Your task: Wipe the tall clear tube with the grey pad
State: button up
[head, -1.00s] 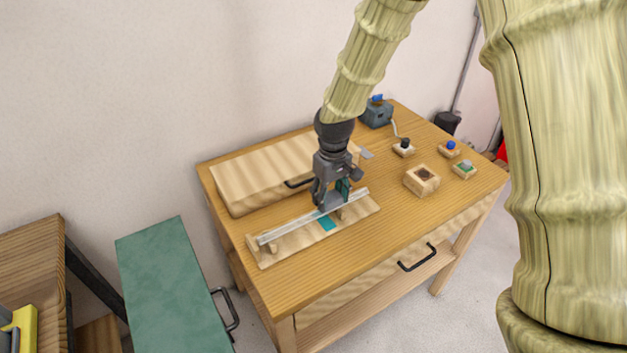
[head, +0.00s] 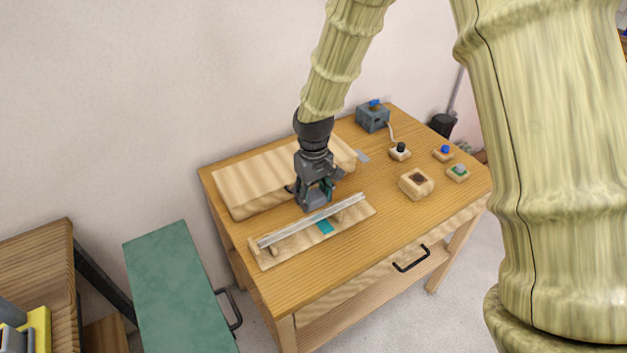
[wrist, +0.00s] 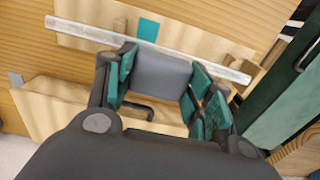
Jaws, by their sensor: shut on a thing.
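The clear tube (head: 290,231) lies lengthwise on a pale wooden holder (head: 272,258) on the table. It also shows across the top of the wrist view (wrist: 85,31), running behind my fingertips. My gripper (head: 314,197) is shut on the grey pad (wrist: 160,75), which spans the space between its teal-lined fingers. In the head view the pad (head: 316,201) is just behind the middle of the tube, on the wall side. I cannot tell whether the pad touches the tube. A teal patch (head: 325,227) shows on the holder in front of the tube.
A wooden case (head: 240,187) with a dark handle lies behind my gripper. To the right are a wooden block with a dark recess (head: 416,184), small button blocks (head: 458,172) and a blue-grey box (head: 372,117). The table's front right (head: 370,250) is clear.

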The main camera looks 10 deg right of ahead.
jog(key=shift+r+p, duration=1)
jog(key=shift+r, duration=0.55)
jog(key=shift+d+r+p, duration=0.1)
jog(key=shift+r+p, duration=0.25)
jog(key=shift+p, duration=1.45)
jog(key=p, duration=0.3)
jog(key=shift+p, duration=0.35)
jog(key=shift+s+d+f+p, duration=0.1)
jog(key=shift+f+p, duration=0.1)
jog(key=shift+p, duration=0.45)
jog(key=shift+f, duration=0.2)
